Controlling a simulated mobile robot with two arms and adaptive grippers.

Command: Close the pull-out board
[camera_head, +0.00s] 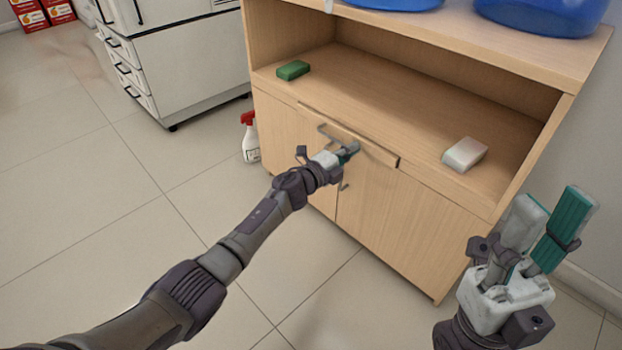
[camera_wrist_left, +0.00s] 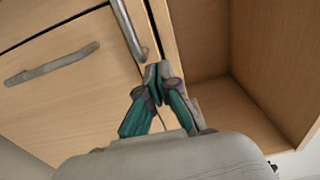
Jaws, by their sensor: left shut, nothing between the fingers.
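The pull-out board (camera_head: 380,152) is a thin light-wood panel with a metal bar handle at the front of the wooden cabinet, just below the open shelf. Its front edge and handle also show in the left wrist view (camera_wrist_left: 164,28). My left gripper (camera_head: 352,149) is at the board's front, by the handle. In the left wrist view its fingertips (camera_wrist_left: 158,72) are together and empty, close to the board's edge near one end of the handle. I cannot tell if they touch it. My right gripper (camera_head: 552,207) is open and empty, raised to the right of the cabinet.
A green block (camera_head: 293,70) and a white block (camera_head: 465,154) lie on the cabinet shelf (camera_head: 400,108). Blue containers (camera_head: 540,12) stand on top. A spray bottle (camera_head: 250,140) is on the floor beside the cabinet. A white drawer unit (camera_head: 190,65) stands behind; the floor at left is clear.

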